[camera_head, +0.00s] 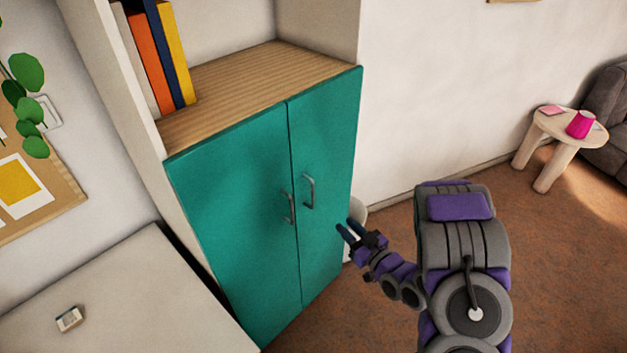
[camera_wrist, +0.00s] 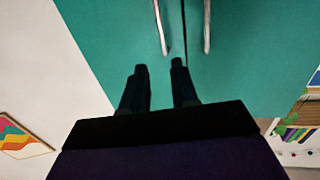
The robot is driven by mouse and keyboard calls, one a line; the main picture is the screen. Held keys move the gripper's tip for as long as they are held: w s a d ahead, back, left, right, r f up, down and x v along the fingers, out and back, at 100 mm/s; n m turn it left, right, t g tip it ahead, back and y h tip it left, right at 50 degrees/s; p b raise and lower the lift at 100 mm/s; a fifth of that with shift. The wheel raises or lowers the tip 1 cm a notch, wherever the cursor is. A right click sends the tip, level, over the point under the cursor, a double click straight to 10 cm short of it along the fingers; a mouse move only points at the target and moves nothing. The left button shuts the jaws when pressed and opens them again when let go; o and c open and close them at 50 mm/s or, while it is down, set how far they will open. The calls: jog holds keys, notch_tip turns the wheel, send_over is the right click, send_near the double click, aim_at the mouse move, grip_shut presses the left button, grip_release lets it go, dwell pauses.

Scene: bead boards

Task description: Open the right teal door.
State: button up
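The right teal door (camera_head: 328,140) is shut, flush beside the shut left teal door (camera_head: 235,200). The right door's grey bar handle (camera_head: 311,190) stands close to the seam, and the left door's handle (camera_head: 288,208) is just across it. My gripper (camera_head: 345,232) is in front of the right door's outer part, right of and lower than its handle. In the wrist view my gripper (camera_wrist: 159,72) has its two dark fingers apart with nothing between them. That view seems upside down; the right door's handle (camera_wrist: 159,25) appears beyond the fingertips, apart from them.
An open wooden shelf (camera_head: 250,80) with upright books (camera_head: 155,55) is above the doors. A pale table (camera_head: 130,300) with a small device (camera_head: 69,319) stands at left. A round stool (camera_head: 560,130) with a pink cup (camera_head: 580,124) is far right. Brown floor is open at right.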

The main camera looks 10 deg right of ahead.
aim_at(313, 194)
jog(key=b+x, duration=0.2)
jog(key=x, duration=1.5)
jog(key=shift+w+a+b, duration=0.15)
jog(key=shift+a+b, duration=0.1)
jog(key=shift+b, duration=0.15)
jog(key=shift+d, duration=0.15)
jog(key=shift+c, duration=0.4)
grip_shut()
